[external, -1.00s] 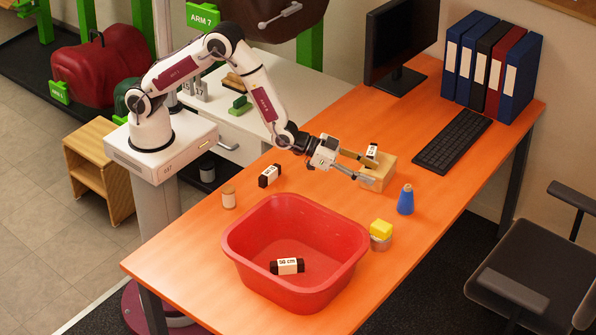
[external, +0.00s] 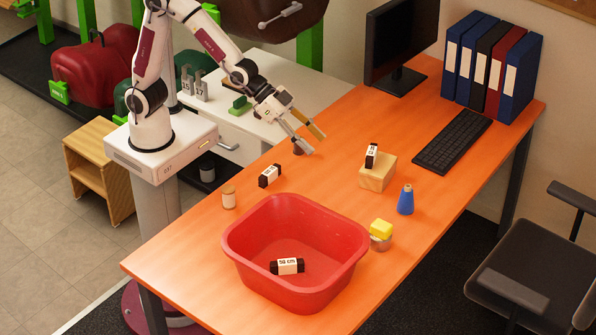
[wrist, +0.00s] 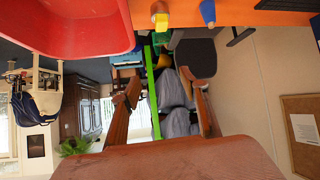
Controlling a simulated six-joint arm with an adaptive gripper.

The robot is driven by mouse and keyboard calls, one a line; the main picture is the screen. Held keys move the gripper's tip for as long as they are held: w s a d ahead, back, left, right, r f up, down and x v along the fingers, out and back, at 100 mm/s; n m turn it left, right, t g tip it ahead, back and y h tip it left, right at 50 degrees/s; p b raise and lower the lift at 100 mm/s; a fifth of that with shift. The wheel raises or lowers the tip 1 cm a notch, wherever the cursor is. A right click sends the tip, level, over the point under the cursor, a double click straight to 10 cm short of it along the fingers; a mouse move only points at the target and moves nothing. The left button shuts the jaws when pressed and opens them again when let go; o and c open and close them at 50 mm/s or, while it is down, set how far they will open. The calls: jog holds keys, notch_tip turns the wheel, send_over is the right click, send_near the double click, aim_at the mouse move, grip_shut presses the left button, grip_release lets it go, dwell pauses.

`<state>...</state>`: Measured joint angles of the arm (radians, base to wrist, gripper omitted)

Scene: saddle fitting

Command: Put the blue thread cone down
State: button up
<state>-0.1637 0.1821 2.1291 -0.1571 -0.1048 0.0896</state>
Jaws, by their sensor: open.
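The blue thread cone (external: 405,200) stands upright on the orange table, right of the wooden block. It also shows near the top of the wrist view (wrist: 208,12), apart from my fingers. My gripper (external: 316,145) is open and empty, raised near the table's back edge, well to the left of the cone. In the wrist view my two fingers (wrist: 165,100) are spread with nothing between them.
A red tub (external: 240,240) holds a black-and-white labelled piece (external: 287,266). Similar pieces lie on the table (external: 269,175) and on the wooden block (external: 377,178). A yellow block (external: 381,228) sits on a small round tin. A keyboard (external: 452,139) lies farther back.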

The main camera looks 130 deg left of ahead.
jog(key=s+d+r+m+g+h, duration=0.1)
jog(key=s+d+r, duration=0.25)
jog(key=s, duration=0.45)
jog(key=s+d+r+m+g+h, duration=0.15)
jog(key=s+d, duration=0.25)
jog(key=s, duration=0.5)
jog(key=s+d+g, duration=0.1)
jog(key=s, duration=0.8)
jog(key=s+d+f+g, duration=0.1)
jog(key=s, duration=0.9)
jog(key=shift+s+d+f, duration=0.25)
jog(key=shift+d+f, duration=0.05)
jog(key=shift+d, duration=0.05)
